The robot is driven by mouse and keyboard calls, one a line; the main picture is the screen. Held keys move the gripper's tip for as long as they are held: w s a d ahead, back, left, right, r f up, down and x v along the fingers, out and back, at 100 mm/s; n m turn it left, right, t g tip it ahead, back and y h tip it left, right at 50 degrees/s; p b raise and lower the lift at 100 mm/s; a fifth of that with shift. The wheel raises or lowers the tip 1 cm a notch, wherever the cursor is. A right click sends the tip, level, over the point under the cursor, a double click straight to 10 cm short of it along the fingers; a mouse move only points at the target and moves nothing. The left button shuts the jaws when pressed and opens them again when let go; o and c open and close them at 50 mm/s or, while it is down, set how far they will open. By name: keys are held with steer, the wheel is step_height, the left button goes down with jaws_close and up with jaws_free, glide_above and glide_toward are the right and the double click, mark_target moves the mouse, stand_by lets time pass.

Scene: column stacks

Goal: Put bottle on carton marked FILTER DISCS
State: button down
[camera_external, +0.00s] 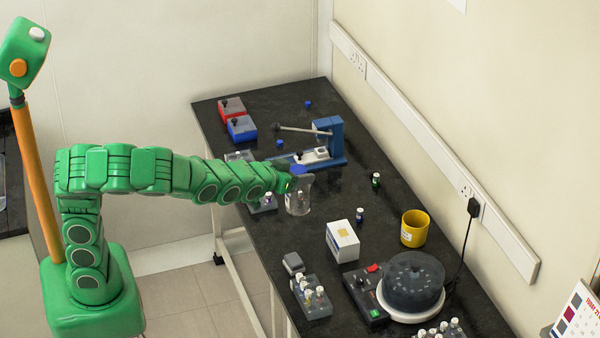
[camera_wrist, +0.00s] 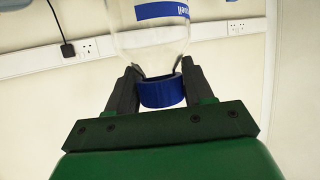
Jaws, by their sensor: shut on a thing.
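My gripper (camera_external: 291,178) is shut on the blue cap end of a clear glass bottle (camera_external: 298,202). In the external view the bottle hangs below my fingers, roughly upright, over the dark bench; I cannot tell if its base touches the bench. In the wrist view the bottle (camera_wrist: 150,38) has a blue and white label, and its blue cap (camera_wrist: 162,92) sits between my fingers (camera_wrist: 160,88). A white carton (camera_external: 343,243) with a yellowish patch on top stands on the bench, right of and nearer than the bottle. Its print is too small to read.
Small vials (camera_external: 360,214) and (camera_external: 376,180) and a yellow cup (camera_external: 415,228) stand near the carton. A round dark-lidded machine (camera_external: 413,282) and a vial rack (camera_external: 312,298) are nearer. A blue lever press (camera_external: 330,140) and red (camera_external: 231,107) and blue (camera_external: 242,128) boxes are behind.

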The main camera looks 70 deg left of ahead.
steer(key=w+f, duration=1.3)
steer(key=shift+w+d, duration=0.15)
steer(key=shift+w, duration=0.25)
stand_by(0.3)
steer(key=shift+f, duration=0.15)
steer(key=shift+c, duration=2.2)
jaws_free()
steer(key=v, duration=1.2)
steer(key=shift+r, duration=0.25)
